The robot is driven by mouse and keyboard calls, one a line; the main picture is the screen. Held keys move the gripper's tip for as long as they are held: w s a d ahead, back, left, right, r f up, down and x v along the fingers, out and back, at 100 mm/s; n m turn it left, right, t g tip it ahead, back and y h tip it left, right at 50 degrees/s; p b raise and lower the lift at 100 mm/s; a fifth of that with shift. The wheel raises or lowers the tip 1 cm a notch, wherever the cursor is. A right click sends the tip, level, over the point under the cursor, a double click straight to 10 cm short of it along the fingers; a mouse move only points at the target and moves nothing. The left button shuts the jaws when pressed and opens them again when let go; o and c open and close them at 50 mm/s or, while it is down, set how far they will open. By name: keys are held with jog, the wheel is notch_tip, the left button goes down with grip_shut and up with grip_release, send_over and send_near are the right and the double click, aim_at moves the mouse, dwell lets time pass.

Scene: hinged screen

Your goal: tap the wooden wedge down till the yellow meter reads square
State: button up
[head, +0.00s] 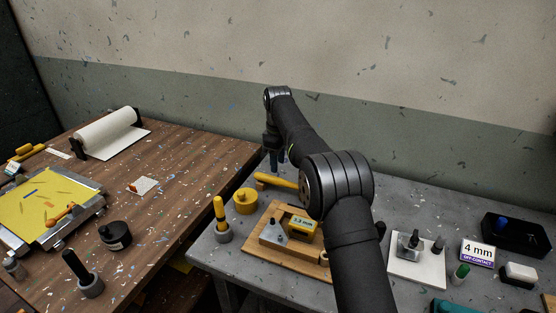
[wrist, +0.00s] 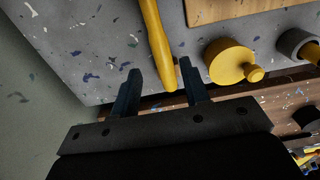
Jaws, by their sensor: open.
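My gripper (head: 279,157) is open at the back left of the grey table. In the wrist view its two fingers (wrist: 161,68) stand either side of the end of a yellow handle (wrist: 158,45), apart from it; I cannot tell the height gap. In the head view this yellow-handled tool (head: 273,181) lies on the table, its right end behind my arm. I cannot make out the wedge; my arm hides part of the board.
A round yellow knobbed pot (head: 245,201) and a yellow-handled tool in a grey cup (head: 222,225) stand left of the board. At right are a white plate (head: 417,261), a 4 mm sign (head: 478,252) and a black tray (head: 515,238). The wall is close behind.

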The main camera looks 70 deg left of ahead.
aim_at(278, 178)
notch_tip(278, 178, down, 7)
jog(key=shift+f, duration=0.1)
jog(key=shift+c, duration=0.4)
grip_shut()
jog(key=shift+r, duration=3.6)
jog(key=shift+w+d+r, duration=0.1)
jog(key=shift+d+r, duration=0.1)
jog(key=shift+r, duration=0.05)
jog(key=d+r+n, duration=0.1)
jog(key=d+r, duration=0.3)
jog(key=d, duration=0.3)
jog(key=d+r+n, duration=0.2)
jog(key=d+r, duration=0.2)
jog(key=d, duration=0.4)
jog(key=w+d+r+n, duration=0.1)
jog(key=d+r, duration=0.4)
jog(key=d, duration=0.3)
jog(key=shift+n, duration=0.3)
